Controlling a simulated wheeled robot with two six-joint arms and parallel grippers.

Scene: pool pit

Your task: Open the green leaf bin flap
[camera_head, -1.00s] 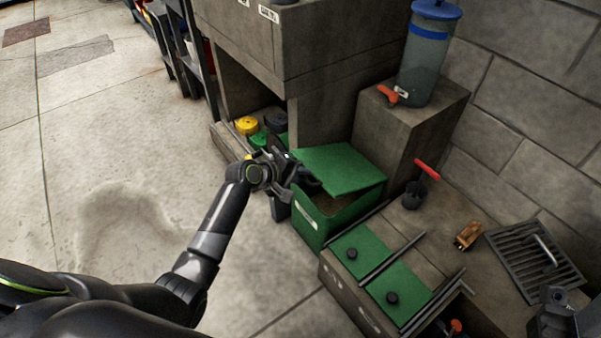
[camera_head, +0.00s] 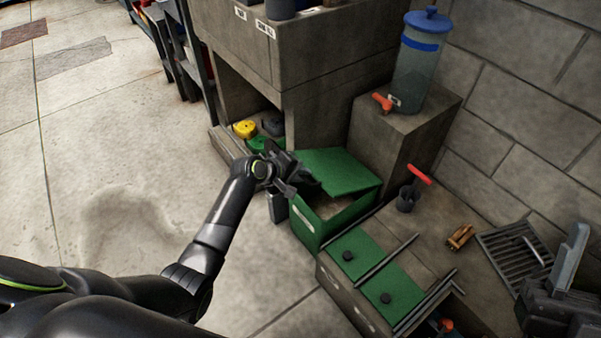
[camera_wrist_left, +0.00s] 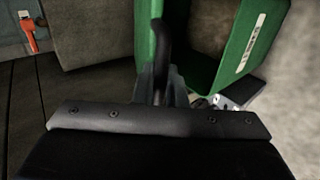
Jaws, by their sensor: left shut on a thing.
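The green leaf bin (camera_head: 307,224) stands beside the concrete cabinet, with a white label on its front. Its green flap (camera_head: 343,171) is tilted up, and a gap shows the brownish inside. My left gripper (camera_head: 289,178) is at the flap's left edge. In the left wrist view, the jaws (camera_wrist_left: 160,88) are shut on a dark handle (camera_wrist_left: 163,45) against the green flap edge (camera_wrist_left: 146,40). The bin's green wall and label (camera_wrist_left: 252,45) show to the right. A grey mechanism at the lower right appears to be my right gripper (camera_head: 568,275); its fingers are unclear.
Two green lids with black knobs (camera_head: 362,252) lie between dark rails in front of the bin. A red-handled tool (camera_head: 408,192), a wooden block (camera_head: 461,237) and a grate (camera_head: 513,250) are to the right. A water dispenser (camera_head: 420,65) stands behind. The floor at left is clear.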

